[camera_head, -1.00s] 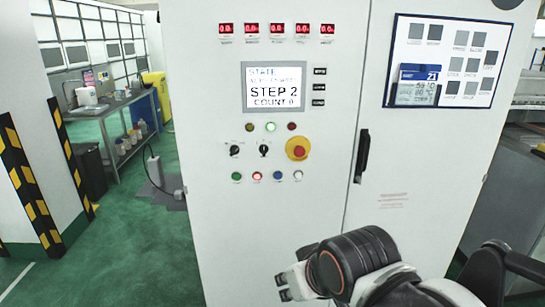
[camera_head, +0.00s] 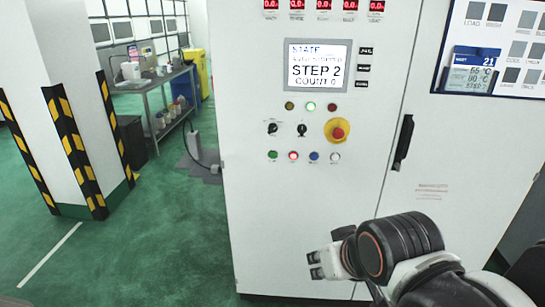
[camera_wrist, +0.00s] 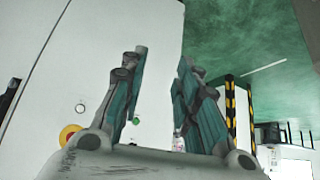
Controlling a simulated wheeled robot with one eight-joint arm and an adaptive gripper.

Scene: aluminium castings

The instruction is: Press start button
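The control cabinet (camera_head: 250,210) has a row of small round buttons: green (camera_head: 272,156), red and lit (camera_head: 293,156), blue (camera_head: 314,156) and white (camera_head: 335,157). Their labels are too small to read, so I cannot tell which is start. Above them are two black knobs (camera_head: 302,129) and a red mushroom button (camera_head: 338,130) on a yellow ring. The screen (camera_head: 317,68) reads "STEP 2, COUNT 0". My gripper (camera_head: 315,265) is below the button row, apart from it. In the wrist view its fingers (camera_wrist: 162,62) are spread with nothing between them.
A black door handle (camera_head: 403,142) is right of the buttons. A pillar with yellow-black stripes (camera_head: 80,150) and a bench (camera_head: 165,95) stand at left. Green floor (camera_head: 150,240) is clear between pillar and cabinet.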

